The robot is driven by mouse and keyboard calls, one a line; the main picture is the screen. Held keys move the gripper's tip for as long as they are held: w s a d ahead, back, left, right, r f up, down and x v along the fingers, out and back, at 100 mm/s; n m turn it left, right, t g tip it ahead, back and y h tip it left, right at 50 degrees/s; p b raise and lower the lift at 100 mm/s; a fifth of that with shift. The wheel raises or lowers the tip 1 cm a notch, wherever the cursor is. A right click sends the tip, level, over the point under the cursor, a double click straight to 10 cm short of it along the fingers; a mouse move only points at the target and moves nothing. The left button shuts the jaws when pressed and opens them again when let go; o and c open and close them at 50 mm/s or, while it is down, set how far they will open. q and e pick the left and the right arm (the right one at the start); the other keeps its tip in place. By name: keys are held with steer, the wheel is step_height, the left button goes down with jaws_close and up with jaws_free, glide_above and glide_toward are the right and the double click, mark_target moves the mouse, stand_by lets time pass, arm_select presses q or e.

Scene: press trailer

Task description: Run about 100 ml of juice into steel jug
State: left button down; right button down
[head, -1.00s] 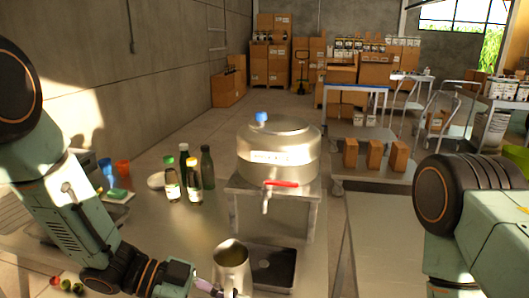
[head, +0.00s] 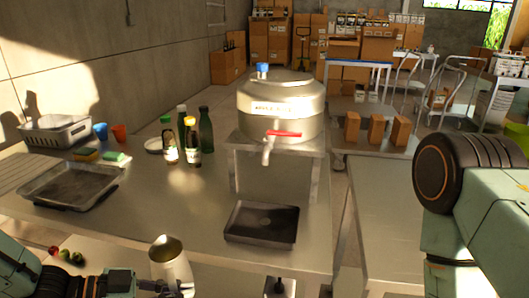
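The steel jug (head: 172,266) is at the bottom of the head view, in front of the counter's front edge, slightly tilted, its open top showing; I cannot tell what is in it. My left gripper (head: 172,289) is at its lower side and appears shut on it; the fingers are partly hidden. The steel juice tank (head: 280,108) stands on a metal stand on the counter. Its tap has a red lever (head: 284,133) lying sideways and a spout (head: 267,152); I see no stream. A black drip tray (head: 262,222) lies below the spout, empty. My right gripper is out of view.
Bottles (head: 192,142) stand left of the tank, one green (head: 206,130). A shallow metal tray (head: 70,186), a grey basket (head: 57,132), cups and sponges are further left. Open counter lies between the trays. Brown cartons (head: 376,129) sit on a surface behind right.

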arm_select(q)
steer(key=f+n+t+b, duration=0.1)
steer(key=b, duration=0.1)
steer(key=a+f+t+y+b, duration=0.1)
steer(key=b, duration=0.1)
steer(key=a+f+n+t+b, duration=0.1)
steer(key=f+b, duration=0.1)
steer(key=b, duration=0.1)
steer(key=shift+w+n+y, duration=0.3)
steer(key=shift+w, duration=0.1)
steer(key=shift+d+r, duration=0.1)
